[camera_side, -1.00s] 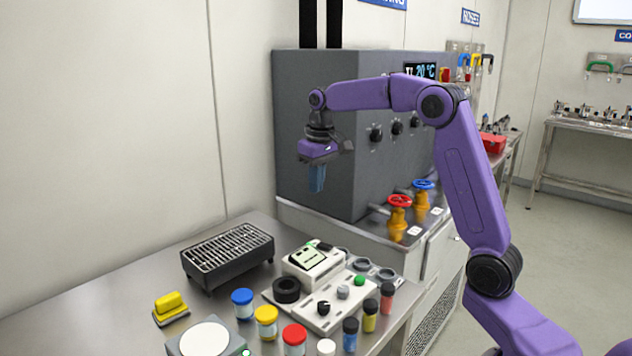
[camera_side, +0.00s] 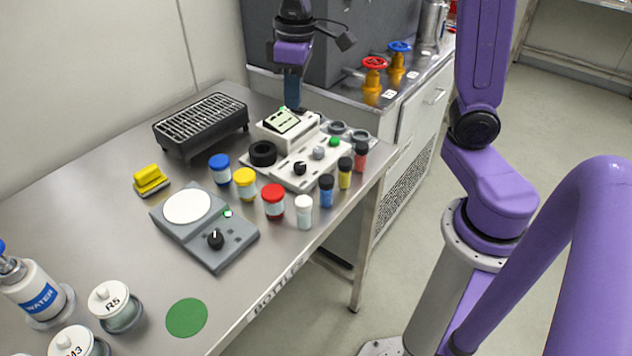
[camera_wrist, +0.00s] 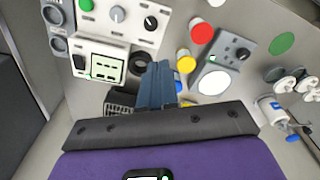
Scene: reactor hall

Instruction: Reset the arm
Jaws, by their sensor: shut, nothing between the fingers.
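My gripper (camera_side: 292,92) hangs pointing down at the back of the steel table (camera_side: 290,250), above and just behind the white instrument with a small screen (camera_side: 282,122). Its blue fingers are together with nothing between them. In the wrist view my gripper (camera_wrist: 157,70) shows shut in the middle, with the white instrument (camera_wrist: 100,62) to its left. The fingers hide part of the table and of the black grill-like rack (camera_wrist: 120,102). I cannot tell whether the fingertips are clear of the instrument by much.
Several lidded jars, one red-capped (camera_side: 272,200), stand near the table's front edge. A grey stirrer plate (camera_side: 205,225), yellow block (camera_side: 149,180), black rack (camera_side: 200,122) and water bottle (camera_side: 35,290) stand farther left. A red valve (camera_side: 374,66) and grey cabinet (camera_side: 350,40) are behind.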

